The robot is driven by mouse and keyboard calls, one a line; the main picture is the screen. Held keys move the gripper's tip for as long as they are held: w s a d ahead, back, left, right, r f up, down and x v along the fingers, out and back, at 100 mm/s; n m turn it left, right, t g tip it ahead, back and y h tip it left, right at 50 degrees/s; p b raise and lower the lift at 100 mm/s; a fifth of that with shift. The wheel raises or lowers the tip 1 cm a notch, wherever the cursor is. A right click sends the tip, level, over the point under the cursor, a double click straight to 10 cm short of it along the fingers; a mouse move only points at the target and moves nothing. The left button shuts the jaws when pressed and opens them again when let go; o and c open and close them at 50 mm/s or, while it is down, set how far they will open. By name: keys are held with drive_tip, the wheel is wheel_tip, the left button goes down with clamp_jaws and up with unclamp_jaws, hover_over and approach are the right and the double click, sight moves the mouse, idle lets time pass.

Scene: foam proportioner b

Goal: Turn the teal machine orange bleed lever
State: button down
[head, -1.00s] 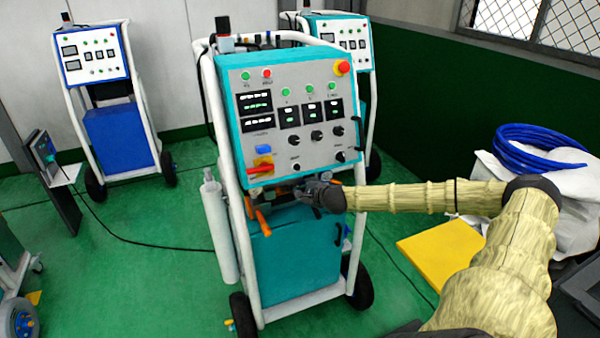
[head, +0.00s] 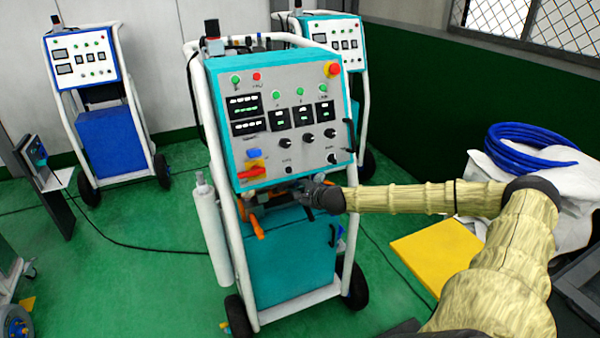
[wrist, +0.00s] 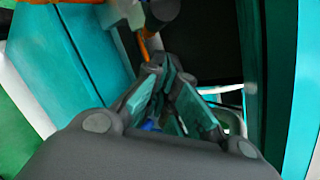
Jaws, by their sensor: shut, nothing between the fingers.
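The teal machine (head: 290,262) stands upright in the middle of the head view, with a grey control panel above a teal lower cabinet. An orange lever (head: 257,229) hangs down at the left of the gap under the panel. My gripper (head: 300,193) is in front of this gap, to the right of the lever and apart from it in the picture. In the wrist view the fingers (wrist: 165,92) are shut and empty. An orange piece (wrist: 145,46) shows just beyond the fingertips there; I cannot tell whether they touch it.
White tube frame posts (head: 218,170) flank the machine, and a white cylinder (head: 207,222) hangs at its left. A second teal machine (head: 335,35) stands behind, a blue machine (head: 112,140) at the left. A yellow board (head: 437,255) lies at the right. Green floor is open at the left.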

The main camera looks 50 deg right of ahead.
drive_tip(key=d+p+v, duration=0.2)
drive_tip(key=v, duration=0.8)
drive_tip(key=shift+s+a, duration=0.4)
drive_tip(key=shift+a, duration=0.05)
drive_tip(key=shift+d, duration=0.1)
